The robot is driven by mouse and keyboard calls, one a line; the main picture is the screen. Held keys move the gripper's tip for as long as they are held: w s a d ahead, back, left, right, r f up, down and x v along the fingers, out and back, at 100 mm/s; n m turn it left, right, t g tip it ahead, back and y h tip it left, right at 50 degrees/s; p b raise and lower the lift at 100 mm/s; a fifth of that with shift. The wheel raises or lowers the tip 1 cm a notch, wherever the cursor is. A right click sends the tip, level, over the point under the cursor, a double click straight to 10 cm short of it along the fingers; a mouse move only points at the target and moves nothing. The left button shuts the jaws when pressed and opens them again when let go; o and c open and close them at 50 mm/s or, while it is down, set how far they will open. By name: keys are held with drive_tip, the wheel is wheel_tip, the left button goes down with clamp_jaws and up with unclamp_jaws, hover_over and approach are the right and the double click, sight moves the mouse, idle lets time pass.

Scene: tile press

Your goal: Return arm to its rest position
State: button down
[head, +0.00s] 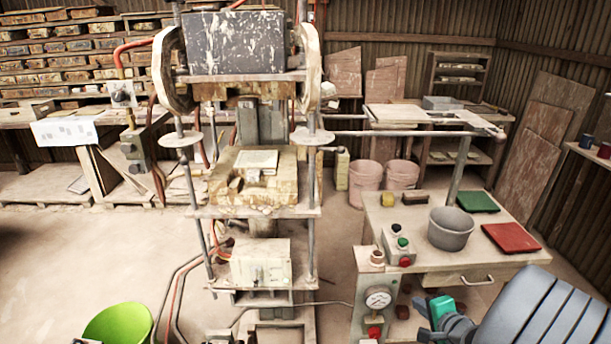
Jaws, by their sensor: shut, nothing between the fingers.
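My arm comes in at the bottom right as a large blue-grey ribbed link. My gripper (436,322) shows small at its left end, dark grey with a teal part, low in front of the side table. It is shut with nothing held. Its fingertips are small and partly hard to make out. The tile press (252,180) stands apart from it, left of centre, with a pale tile-like piece (256,160) on its middle platen.
A green bin (118,325) stands bottom left.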

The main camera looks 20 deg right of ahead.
drive_tip(key=s+a+f+n+g+y, duration=0.35)
drive_tip(key=s+a+f+g, duration=0.2)
drive_tip(key=s+f, duration=0.35)
drive_tip(key=s+a+r+n+g, duration=0.3)
drive_tip(key=s+a+g, duration=0.25)
drive_tip(key=s, duration=0.55)
drive_tip(key=w+a+r+n+t+h, duration=0.1)
drive_tip(key=w+a+r+n+h, duration=0.2)
drive_tip(key=w+a+r+n, duration=0.65)
drive_tip(key=w+a+r+n+t+y, duration=0.1)
drive_tip(key=w+a+r, duration=0.3)
drive_tip(key=a, duration=0.5)
wheel_tip(320, 180, up, 2)
drive_tip(key=shift+a+r+n+t, duration=0.15)
drive_tip(key=shift+a+n+t, duration=0.15)
drive_tip(key=shift+n+t, duration=0.2)
